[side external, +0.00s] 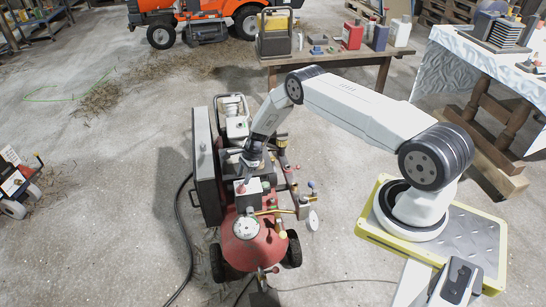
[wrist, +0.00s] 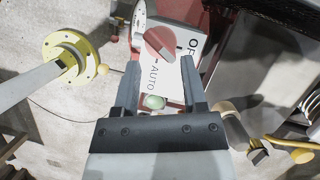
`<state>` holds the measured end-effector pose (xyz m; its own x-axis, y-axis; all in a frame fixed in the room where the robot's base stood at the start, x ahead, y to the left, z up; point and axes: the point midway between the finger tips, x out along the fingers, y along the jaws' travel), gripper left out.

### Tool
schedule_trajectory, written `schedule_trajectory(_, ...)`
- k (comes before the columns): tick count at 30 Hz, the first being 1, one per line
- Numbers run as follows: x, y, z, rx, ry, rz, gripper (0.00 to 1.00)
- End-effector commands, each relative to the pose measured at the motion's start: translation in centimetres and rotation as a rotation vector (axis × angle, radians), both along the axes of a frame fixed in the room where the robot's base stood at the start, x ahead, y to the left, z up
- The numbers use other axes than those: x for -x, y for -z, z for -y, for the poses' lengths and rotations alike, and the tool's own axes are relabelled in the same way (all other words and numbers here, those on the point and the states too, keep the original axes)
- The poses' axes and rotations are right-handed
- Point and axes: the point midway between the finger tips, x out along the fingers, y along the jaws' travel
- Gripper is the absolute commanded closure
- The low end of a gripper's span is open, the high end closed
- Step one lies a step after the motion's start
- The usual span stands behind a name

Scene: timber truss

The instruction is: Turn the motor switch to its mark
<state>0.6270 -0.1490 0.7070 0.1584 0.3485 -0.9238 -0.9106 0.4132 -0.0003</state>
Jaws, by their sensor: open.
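The motor switch (wrist: 158,43) is a round red knob on a white plate (wrist: 190,38) in the wrist view. The plate carries the lettering AUTO and a partly cut-off word starting with O. A pale green round piece (wrist: 153,101) sits lower, between my fingers. My gripper (wrist: 160,64) is open and empty, with one finger on each side of the plate's lettering. The knob lies just beyond the fingertips, and I cannot tell the gap in depth. In the side view my gripper (side external: 244,183) points down at the machine's small white box; the knob is too small to make out.
The switch is on a compressor with a red tank (side external: 254,248) and wheels. A tall dark panel (side external: 205,165) stands close left of my gripper. A gauge (side external: 312,220) and pipes are at the right. A bench with bottles (side external: 350,36) stands behind.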

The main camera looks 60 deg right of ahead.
Motion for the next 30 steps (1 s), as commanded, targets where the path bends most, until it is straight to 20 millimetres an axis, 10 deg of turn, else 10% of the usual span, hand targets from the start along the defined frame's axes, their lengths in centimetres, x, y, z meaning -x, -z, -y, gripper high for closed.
schedule_trajectory(10, 0.7, -4.2, 1.6, 0.0, -0.002, 0.001, 0.46)
schedule_trajectory(30, 1.1, -11.2, -1.6, 0.128, -0.327, 0.069, 0.46)
